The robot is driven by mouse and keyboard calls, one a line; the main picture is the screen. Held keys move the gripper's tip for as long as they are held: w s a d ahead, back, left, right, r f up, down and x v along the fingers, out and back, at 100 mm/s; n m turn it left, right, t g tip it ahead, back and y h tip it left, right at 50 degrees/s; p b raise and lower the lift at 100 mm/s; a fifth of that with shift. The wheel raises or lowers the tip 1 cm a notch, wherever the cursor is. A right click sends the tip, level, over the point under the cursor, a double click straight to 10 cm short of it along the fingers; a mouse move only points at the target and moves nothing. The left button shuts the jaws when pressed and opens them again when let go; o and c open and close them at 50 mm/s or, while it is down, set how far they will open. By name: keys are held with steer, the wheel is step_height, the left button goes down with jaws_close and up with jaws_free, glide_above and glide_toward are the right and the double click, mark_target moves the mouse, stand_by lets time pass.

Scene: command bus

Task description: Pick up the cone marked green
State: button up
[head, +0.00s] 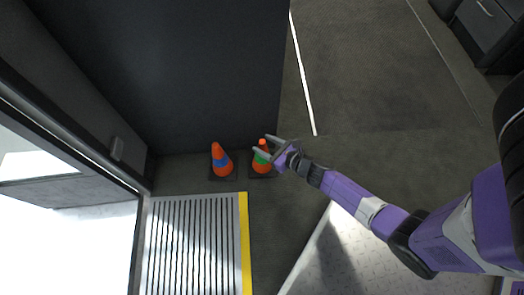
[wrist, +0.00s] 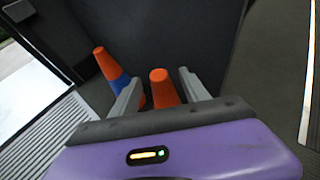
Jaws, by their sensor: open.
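The cone with the green band (head: 262,164) is orange and stands upright on a dark base by the dark wall. My gripper (head: 262,146) is open at this cone's upper part in the head view, partly covering it. In the wrist view the orange top of a cone (wrist: 162,90) shows between my two open fingers (wrist: 158,92); its lower part and band are hidden by my gripper. The cone with the blue band (head: 222,161) stands just to the left. It also shows in the wrist view (wrist: 105,66), left of and partly behind my left finger.
A dark wall panel (head: 170,70) rises right behind the cones. A ribbed step with a yellow edge (head: 244,240) lies in front, beside a bright doorway (head: 60,240) at the left. Grey floor (head: 370,60) is clear at the right, past a white line (head: 301,70).

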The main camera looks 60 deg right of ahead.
steer(key=shift+b+x, duration=0.8)
steer(key=shift+x, duration=1.45)
steer(key=shift+r, duration=0.1)
jaws_close()
